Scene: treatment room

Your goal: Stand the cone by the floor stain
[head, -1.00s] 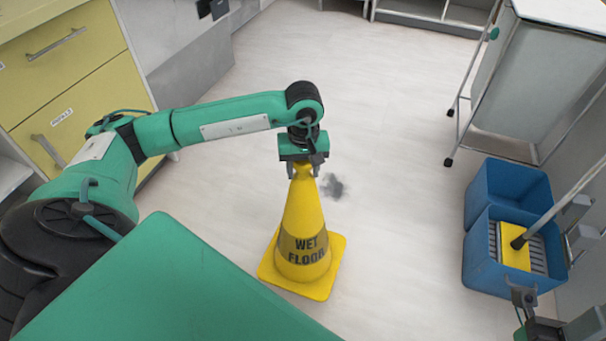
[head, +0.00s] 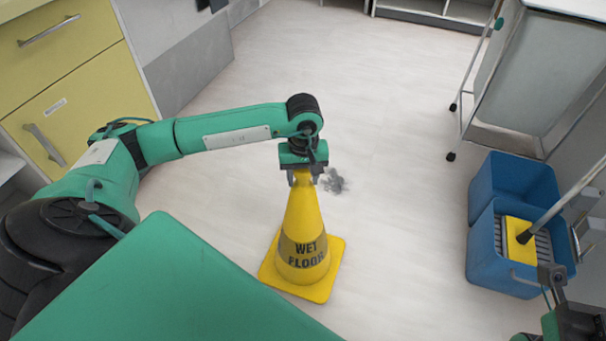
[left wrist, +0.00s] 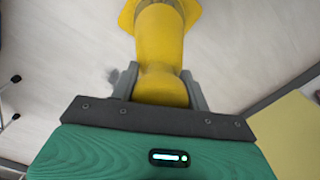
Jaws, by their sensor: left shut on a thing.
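A yellow cone (head: 302,230) marked "WET FLOOR" on a grey band is upright in the middle of the head view. My left gripper (head: 306,176) is shut on its top. In the left wrist view, the cone (left wrist: 160,50) runs away from between the two grey fingers (left wrist: 160,88). A grey floor stain (head: 334,181) lies just behind and right of the cone's top in the head view; it is a dark smudge (left wrist: 112,75) left of the fingers in the left wrist view. Whether the cone's base touches the floor I cannot tell. My right gripper (head: 552,275) is partly in view at lower right.
A blue mop bucket (head: 482,240) with a yellow wringer (head: 519,241) and a mop handle stands at right. A wheeled white trolley (head: 520,80) is behind it. Yellow drawers (head: 75,100) stand at left.

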